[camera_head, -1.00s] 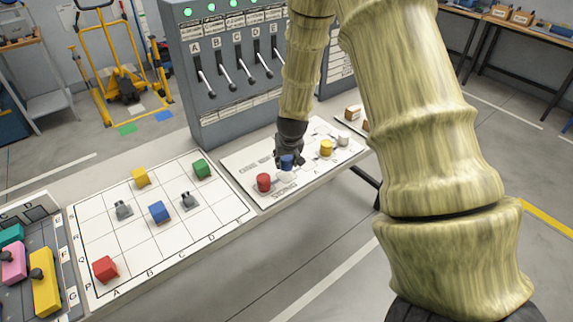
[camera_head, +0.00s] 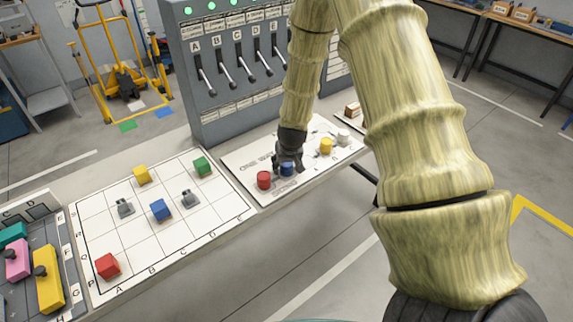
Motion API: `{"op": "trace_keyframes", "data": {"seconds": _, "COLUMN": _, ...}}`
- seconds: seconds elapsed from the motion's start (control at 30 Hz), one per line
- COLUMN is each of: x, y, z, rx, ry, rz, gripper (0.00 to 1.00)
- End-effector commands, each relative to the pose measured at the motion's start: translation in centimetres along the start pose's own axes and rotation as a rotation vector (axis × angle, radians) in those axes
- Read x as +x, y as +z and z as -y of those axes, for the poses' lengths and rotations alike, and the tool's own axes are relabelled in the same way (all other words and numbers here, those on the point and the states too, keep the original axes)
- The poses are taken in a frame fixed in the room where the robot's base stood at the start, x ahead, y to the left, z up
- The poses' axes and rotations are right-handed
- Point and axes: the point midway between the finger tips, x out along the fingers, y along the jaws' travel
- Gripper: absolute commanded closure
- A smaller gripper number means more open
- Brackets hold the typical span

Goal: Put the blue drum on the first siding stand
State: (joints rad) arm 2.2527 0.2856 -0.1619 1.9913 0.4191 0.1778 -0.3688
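The blue drum (camera_head: 287,170) is on or just over the white board (camera_head: 247,158), between the red drum (camera_head: 264,180) and the yellow drum (camera_head: 326,146). My gripper (camera_head: 288,167) points down with its dark fingers around the blue drum and looks shut on it. The fingers hide part of the drum. The board carries printed words, among them "SIDING" near its front edge. The stand under the blue drum is hidden, so I cannot tell whether the drum touches it.
A white drum (camera_head: 343,136) stands at the right of the board. The lever cabinet (camera_head: 225,75) rises behind. At left is a grid board (camera_head: 100,235) with coloured blocks. My arm crosses the right side of the view.

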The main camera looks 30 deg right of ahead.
Motion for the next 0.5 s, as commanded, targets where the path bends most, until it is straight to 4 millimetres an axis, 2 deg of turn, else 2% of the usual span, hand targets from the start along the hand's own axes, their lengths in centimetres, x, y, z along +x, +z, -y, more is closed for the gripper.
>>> {"op": "trace_keyframes", "data": {"seconds": 0.27, "x": -0.1, "y": 0.0, "z": 0.0, "rx": 0.0, "ry": 0.0, "rz": 0.0, "gripper": 0.39}}
{"op": "trace_keyframes", "data": {"seconds": 0.5, "x": -1.1, "y": -0.2, "z": 0.0, "rx": -0.001, "ry": 0.0, "rz": -0.002, "gripper": 0.39}}
